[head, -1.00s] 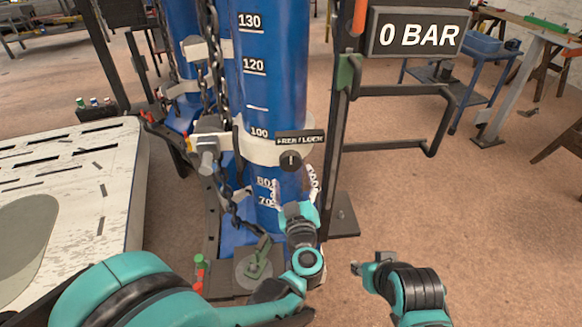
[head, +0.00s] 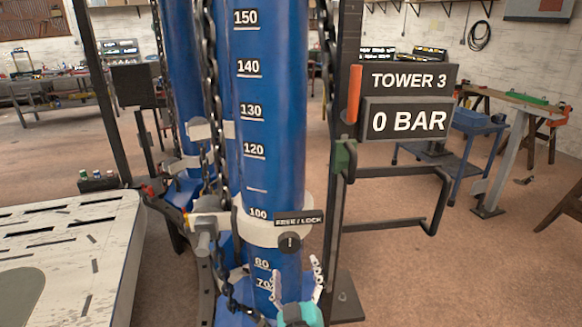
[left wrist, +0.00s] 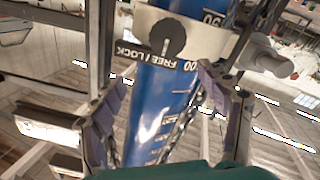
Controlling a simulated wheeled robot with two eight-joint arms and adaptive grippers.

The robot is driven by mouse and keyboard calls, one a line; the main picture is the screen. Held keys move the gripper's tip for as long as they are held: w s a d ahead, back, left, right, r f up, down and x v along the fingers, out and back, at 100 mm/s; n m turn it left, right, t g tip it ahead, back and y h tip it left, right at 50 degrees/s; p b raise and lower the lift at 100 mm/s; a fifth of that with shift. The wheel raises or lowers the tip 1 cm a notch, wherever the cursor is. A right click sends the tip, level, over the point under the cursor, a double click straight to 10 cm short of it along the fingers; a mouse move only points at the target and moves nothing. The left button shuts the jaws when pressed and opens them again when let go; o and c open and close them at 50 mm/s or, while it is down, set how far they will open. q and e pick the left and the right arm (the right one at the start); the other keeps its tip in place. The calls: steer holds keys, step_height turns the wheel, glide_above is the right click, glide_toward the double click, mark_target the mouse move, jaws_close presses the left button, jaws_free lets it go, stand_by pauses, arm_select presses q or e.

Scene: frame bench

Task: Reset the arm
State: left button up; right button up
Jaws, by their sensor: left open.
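My left gripper (head: 297,275) is at the bottom middle of the head view, in front of the lower part of a blue column (head: 270,170) with a white scale. Its pale fingers point up and are spread apart, with nothing seen between them. In the left wrist view, the open fingers (left wrist: 160,84) frame the blue column (left wrist: 160,105) beyond. The white collar (head: 262,233) with a black dial (head: 290,243) and a FREE/LOCK label sits just above the fingers in the head view. I cannot tell whether the gripper touches the column. My right gripper is out of view.
Signs at right read TOWER 3 (head: 412,78) and 0 BAR (head: 408,121), above a dark bent rail (head: 440,195). Chains (head: 208,110) hang beside the column. A white slotted platform (head: 60,230) lies at left. Brown floor (head: 440,275) is open at lower right.

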arm_select(q)
step_height(320, 180, up, 7)
steer(key=m+h, duration=0.6)
steer(key=h, duration=0.1)
steer(key=s+a+f+g+y, duration=0.6)
steer(key=s+a+f+g, duration=0.5)
steer(key=s+a+f, duration=0.5)
steer(key=a, duration=0.3)
steer(key=shift+s+a, duration=0.1)
